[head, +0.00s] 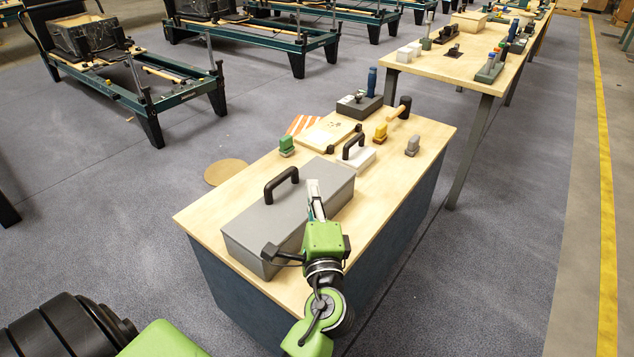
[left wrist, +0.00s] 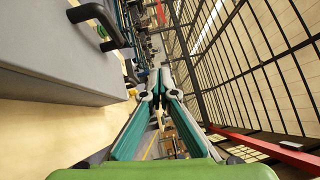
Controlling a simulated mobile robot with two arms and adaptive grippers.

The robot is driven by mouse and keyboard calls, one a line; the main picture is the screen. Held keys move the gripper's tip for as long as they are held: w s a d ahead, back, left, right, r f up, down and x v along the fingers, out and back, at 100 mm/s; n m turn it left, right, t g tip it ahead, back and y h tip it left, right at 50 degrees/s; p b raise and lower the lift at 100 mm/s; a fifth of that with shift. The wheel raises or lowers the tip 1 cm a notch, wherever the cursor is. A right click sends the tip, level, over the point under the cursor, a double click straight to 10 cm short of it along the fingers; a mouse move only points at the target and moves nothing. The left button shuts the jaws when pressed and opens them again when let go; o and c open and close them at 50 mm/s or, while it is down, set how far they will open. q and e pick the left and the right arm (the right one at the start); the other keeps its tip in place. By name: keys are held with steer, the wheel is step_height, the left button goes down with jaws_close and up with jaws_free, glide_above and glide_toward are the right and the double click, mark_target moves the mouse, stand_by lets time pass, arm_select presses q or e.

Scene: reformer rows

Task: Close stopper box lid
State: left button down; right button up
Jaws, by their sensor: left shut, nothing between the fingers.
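The stopper box is a long grey box (head: 262,254) at the near end of the wooden table. Its flat grey lid (head: 255,222) lies over the top and looks down, with no gap that I can make out. A black arched handle (head: 281,183) stands on the lid and also shows in the left wrist view (left wrist: 96,20). My left gripper (head: 314,186) is shut and empty, over or just beside the box's right part, hiding some of the lid. Its fingers meet ahead in the left wrist view (left wrist: 160,76). Contact with the lid cannot be told. My right gripper is out of view.
Behind the box stand a white block with a black handle (head: 356,158), green (head: 287,146), yellow (head: 381,132) and grey (head: 412,145) small pieces, a pale board (head: 325,135) and a mallet (head: 399,109). The table's right front strip is clear.

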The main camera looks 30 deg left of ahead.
arm_select(q)
steer(key=v, duration=0.7)
steer(key=shift+s, duration=0.2)
steer(key=shift+d+f, duration=0.1)
steer(key=shift+d, duration=0.05)
